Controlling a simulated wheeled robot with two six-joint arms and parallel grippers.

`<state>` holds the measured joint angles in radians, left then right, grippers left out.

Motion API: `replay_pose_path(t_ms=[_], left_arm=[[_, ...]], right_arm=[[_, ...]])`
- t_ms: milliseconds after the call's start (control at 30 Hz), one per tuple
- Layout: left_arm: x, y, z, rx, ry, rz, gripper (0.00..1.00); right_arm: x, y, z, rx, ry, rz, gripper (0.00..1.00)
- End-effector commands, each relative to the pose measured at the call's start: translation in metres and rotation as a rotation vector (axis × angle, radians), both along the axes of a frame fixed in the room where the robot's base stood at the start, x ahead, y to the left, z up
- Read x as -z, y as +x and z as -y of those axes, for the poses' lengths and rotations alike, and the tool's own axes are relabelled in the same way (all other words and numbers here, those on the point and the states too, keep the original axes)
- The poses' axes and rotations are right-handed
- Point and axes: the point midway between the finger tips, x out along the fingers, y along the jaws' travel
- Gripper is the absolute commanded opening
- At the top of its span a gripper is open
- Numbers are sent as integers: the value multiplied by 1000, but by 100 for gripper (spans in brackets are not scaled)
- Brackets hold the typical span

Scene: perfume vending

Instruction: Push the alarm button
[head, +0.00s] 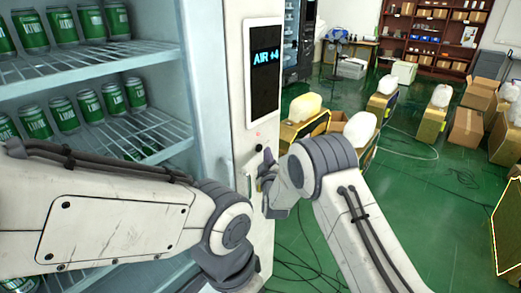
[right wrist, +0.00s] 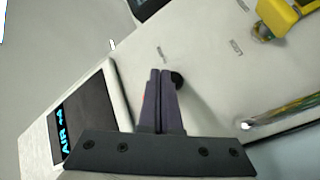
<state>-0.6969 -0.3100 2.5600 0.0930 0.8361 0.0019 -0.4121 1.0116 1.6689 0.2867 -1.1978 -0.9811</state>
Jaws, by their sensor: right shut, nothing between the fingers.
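The vending machine's white front panel (head: 236,100) carries a dark display (head: 264,75) reading "AIR" and a number. Below the display are a faint red light (head: 257,134) and a small black round knob (head: 258,147). I cannot tell which one is the alarm button. My right gripper (head: 267,156) is shut and empty, close to the panel by the knob. In the right wrist view, its dark fingers (right wrist: 160,74) lie together, and the black knob (right wrist: 178,79) shows partly behind the tips. Contact cannot be told. My left arm crosses the lower left; its gripper is out of frame.
Shelves of green cans (head: 62,112) stand behind the machine's door at left. Yellow crates with white containers (head: 305,106) and cardboard boxes (head: 467,127) stand on the green floor at right. Cables lie on the floor. A yellow part (right wrist: 285,15) shows in the right wrist view.

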Motion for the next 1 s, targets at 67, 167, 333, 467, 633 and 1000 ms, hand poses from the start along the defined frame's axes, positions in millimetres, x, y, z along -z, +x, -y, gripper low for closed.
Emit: replay_pose_path(t_ms=[67,167,333,467,633,1000], left_arm=[[0,0,0,0,0,0,50],[0,0,0,0,0,0,50],[0,0,0,0,0,0,50],[4,0,0,0,0,0,50],[10,0,0,0,0,0,50],[9,0,0,0,0,0,50]], right_arm=[[0,0,0,0,0,0,0],[0,0,0,0,0,0,0],[0,0,0,0,0,0,0],[1,1,-2,0,0,0,0],[1,5,-7,0,1,1,0],[0,5,-7,0,0,0,0]])
